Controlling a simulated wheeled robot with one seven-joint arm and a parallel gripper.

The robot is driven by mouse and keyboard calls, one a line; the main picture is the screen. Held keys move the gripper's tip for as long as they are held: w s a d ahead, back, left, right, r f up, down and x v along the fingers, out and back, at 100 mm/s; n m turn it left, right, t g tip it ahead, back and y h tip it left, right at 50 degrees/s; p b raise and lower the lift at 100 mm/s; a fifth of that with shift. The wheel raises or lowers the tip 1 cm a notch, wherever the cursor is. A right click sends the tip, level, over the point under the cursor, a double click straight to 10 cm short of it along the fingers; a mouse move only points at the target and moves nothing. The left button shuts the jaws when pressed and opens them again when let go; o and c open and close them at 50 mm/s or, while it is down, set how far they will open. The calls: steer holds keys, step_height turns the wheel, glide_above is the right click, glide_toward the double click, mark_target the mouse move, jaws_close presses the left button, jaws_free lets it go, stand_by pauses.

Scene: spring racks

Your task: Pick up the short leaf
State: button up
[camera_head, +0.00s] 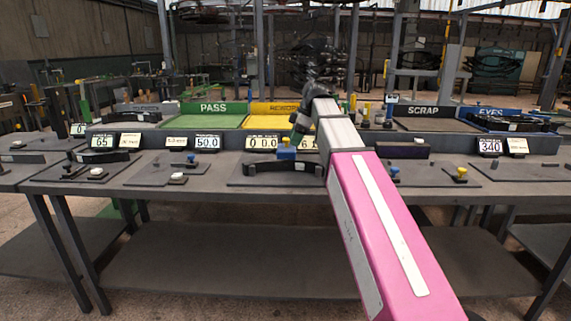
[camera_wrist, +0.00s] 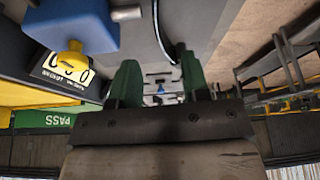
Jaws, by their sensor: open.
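A dark, slightly curved leaf (camera_head: 268,169) lies on the front bench in the middle of the head view, below the 0 0.0 display. Another dark leaf (camera_head: 82,157) rests at the left end of the bench. I cannot tell which is the short leaf. My gripper (camera_head: 297,130) is above the bench, behind the middle leaf and beside a blue block. In the wrist view, its green fingers (camera_wrist: 160,80) are apart, with no leaf seen between them. A thin dark curved strip (camera_wrist: 165,35) shows beyond the fingers; I cannot tell what it is.
The blue block (camera_head: 286,152) with a yellow knob is close to my gripper; it also shows in the wrist view (camera_wrist: 72,25). Green PASS (camera_head: 212,121), yellow REWORK (camera_head: 270,121) and SCRAP (camera_head: 425,123) trays stand behind. Dark leaves fill the EYES tray (camera_head: 488,113).

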mark_target(285, 171)
steer(key=x, duration=1)
steer(key=shift+w+d+f, duration=0.1)
steer(key=shift+w+f, duration=0.05)
steer(key=shift+f, duration=0.3)
jaws_close()
